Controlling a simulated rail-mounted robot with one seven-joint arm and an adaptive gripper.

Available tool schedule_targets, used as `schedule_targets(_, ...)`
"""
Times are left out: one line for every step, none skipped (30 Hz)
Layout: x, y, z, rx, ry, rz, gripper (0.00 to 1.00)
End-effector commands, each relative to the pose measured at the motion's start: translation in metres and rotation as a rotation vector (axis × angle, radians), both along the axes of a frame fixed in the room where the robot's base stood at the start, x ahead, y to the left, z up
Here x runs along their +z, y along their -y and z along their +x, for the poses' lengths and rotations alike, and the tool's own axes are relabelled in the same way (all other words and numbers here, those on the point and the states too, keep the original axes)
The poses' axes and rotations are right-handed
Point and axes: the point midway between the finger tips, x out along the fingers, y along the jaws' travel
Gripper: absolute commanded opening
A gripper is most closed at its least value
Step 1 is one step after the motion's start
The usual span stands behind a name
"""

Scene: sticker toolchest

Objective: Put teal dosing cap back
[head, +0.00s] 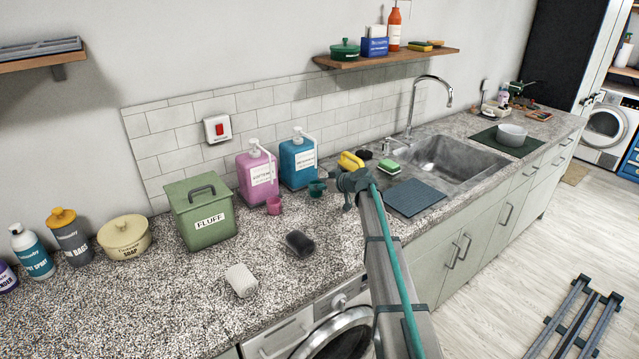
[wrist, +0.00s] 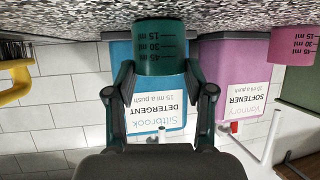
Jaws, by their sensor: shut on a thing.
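The teal dosing cap (head: 317,187) is a small cup in front of the blue detergent bottle (head: 297,164), at its lower right. My gripper (head: 342,184) is shut on it from the right in the head view. In the wrist view, which is upside down, the cap (wrist: 160,45) with its ml marks sits between the two fingertips (wrist: 160,72). The detergent bottle (wrist: 120,55) with its white label is behind it. I cannot tell whether the cap touches the counter.
The pink softener bottle (head: 257,174) and a pink cap (head: 274,205) stand to the left. A yellow-handled thing (head: 350,161) is just behind my gripper. The sink (head: 445,160) is to the right.

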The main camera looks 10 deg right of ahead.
Motion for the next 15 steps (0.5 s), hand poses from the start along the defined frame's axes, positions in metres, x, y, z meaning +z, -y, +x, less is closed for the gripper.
schedule_targets(-0.0001,0.0001,0.0,0.0,0.0,0.0,0.34)
schedule_targets(-0.0001,0.0001,0.0,0.0,0.0,0.0,0.34)
schedule_targets(0.0,0.0001,0.0001,0.0,0.0,0.0,0.34)
schedule_targets(-0.0001,0.0001,0.0,0.0,0.0,0.0,0.34)
schedule_targets(-0.0004,0.0001,0.0,0.0,0.0,0.0,0.34)
schedule_targets(-0.0012,0.0001,0.0,0.0,0.0,0.0,0.34)
schedule_targets(-0.002,0.0002,0.0001,0.0,0.0,0.0,0.34)
schedule_targets(-0.0027,0.0001,0.0,0.0,0.0,0.0,0.34)
schedule_targets(-0.0034,0.0001,0.0,0.0,0.0,0.0,0.34)
schedule_targets(-0.0039,0.0002,0.0001,0.0,0.0,0.0,0.34)
schedule_targets(-0.0043,0.0001,0.0,0.0,0.0,0.0,0.34)
schedule_targets(-0.0026,0.0002,0.0001,0.0,0.0,0.0,0.6)
schedule_targets(-0.0025,0.0002,0.0,0.0,0.0,0.0,0.65)
schedule_targets(-0.0025,0.0001,0.0,0.0,0.0,0.0,0.7)
schedule_targets(-0.0025,0.0001,0.0,0.0,0.0,0.0,0.76)
